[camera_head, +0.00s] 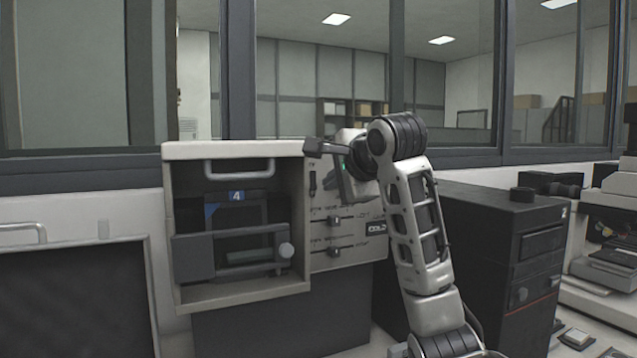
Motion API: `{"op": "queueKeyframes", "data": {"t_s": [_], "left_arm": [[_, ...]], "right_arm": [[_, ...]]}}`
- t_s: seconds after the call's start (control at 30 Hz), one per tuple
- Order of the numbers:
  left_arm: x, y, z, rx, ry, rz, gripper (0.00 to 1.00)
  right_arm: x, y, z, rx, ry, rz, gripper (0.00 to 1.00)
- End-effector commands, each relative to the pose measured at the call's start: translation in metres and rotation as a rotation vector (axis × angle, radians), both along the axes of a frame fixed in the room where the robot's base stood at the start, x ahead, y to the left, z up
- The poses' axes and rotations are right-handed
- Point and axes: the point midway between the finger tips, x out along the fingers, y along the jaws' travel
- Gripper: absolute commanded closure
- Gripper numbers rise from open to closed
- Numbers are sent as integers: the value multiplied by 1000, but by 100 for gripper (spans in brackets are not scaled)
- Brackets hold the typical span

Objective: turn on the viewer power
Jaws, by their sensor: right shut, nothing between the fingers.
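The viewer appears to be the beige box (235,150) in the middle, with an open front bay and a control panel (345,235) on its right side. The panel carries a small dark vertical switch (312,182) near its upper left and two horizontal sliders (335,219) below. I cannot tell which control is the power. My right gripper (312,147) is shut and empty, pointing left at the panel's top edge, just above the dark switch. Whether it touches the panel is unclear. My right wrist and arm hide the panel's upper right. My left gripper is not in view.
A black computer tower (505,235) stands close to my right arm. A framed dark panel (75,300) is at lower left. Windows stand behind.

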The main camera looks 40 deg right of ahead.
Motion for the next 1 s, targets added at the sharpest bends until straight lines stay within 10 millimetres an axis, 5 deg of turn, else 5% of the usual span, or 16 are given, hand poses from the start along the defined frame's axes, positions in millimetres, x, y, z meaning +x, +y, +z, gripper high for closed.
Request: {"op": "queueKeyframes", "data": {"t_s": [0.4, 0.83, 1.0], "left_arm": [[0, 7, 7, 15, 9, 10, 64], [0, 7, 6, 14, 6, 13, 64], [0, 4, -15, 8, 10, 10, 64]], "right_arm": [[56, -18, -13, 0, 1, -1, 100], [60, -19, -16, -2, -2, -1, 100], [53, -32, -25, -17, -57, -20, 100]]}}
